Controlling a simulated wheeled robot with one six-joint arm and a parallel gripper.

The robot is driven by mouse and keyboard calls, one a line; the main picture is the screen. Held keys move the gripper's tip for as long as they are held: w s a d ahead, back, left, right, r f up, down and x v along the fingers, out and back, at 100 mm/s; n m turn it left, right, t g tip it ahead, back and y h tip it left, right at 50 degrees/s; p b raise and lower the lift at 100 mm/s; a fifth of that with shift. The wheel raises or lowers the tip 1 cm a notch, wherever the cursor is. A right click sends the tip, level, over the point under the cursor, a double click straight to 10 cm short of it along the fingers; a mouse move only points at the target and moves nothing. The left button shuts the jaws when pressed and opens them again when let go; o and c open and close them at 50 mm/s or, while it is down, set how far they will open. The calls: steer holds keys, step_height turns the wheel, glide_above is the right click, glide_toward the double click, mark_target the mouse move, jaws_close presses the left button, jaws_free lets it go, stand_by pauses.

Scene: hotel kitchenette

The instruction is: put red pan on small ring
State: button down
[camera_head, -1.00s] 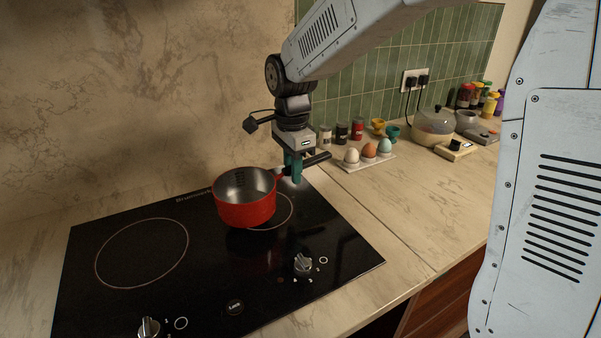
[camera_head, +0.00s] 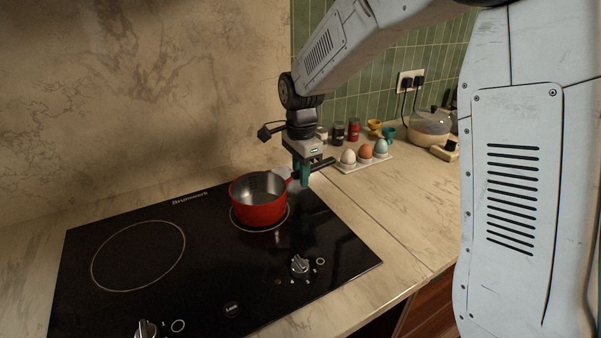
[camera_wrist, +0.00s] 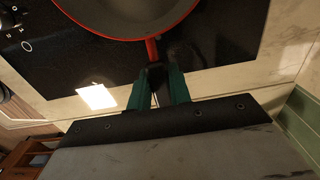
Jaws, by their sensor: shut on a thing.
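The red pan (camera_head: 259,209) is upright over the small ring (camera_head: 236,224) at the back right of the black cooktop. The ring's outline shows around the pan's base, and I cannot tell for sure whether the base touches the glass. My gripper (camera_head: 302,176) is shut on the pan's dark handle, to the right of the pan. In the wrist view the green fingers of my gripper (camera_wrist: 158,88) are on both sides of the handle, and part of the red pan (camera_wrist: 150,39) shows at the top.
The cooktop (camera_head: 210,265) has a large empty ring (camera_head: 96,270) at left and knobs (camera_head: 300,264) in front. An egg tray (camera_head: 347,168) with three eggs stands behind my gripper to the right. A lidded cooker (camera_head: 428,127) is farther back. The right counter (camera_head: 400,215) is clear.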

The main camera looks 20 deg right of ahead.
steer(key=c, duration=1.3)
jaws_free()
steer(key=shift+f, duration=0.1)
step_height(320, 180, up, 12)
steer(key=s+d+r+n, duration=0.2)
steer(key=s+r+n, duration=0.15)
steer(key=s, duration=0.55)
steer(key=s+d+f+n, duration=0.1)
steer(key=s+n, duration=0.3)
steer(key=s, duration=0.4)
steer(key=s+d+f+n, duration=0.2)
steer(key=s+n, duration=0.2)
steer(key=s, duration=0.4)
steer(key=s+d+f+n+t, duration=0.1)
steer(key=s+n, duration=0.3)
steer(key=s, duration=0.4)
steer(key=shift+d+f, duration=0.15)
steer(key=shift+f, duration=0.5)
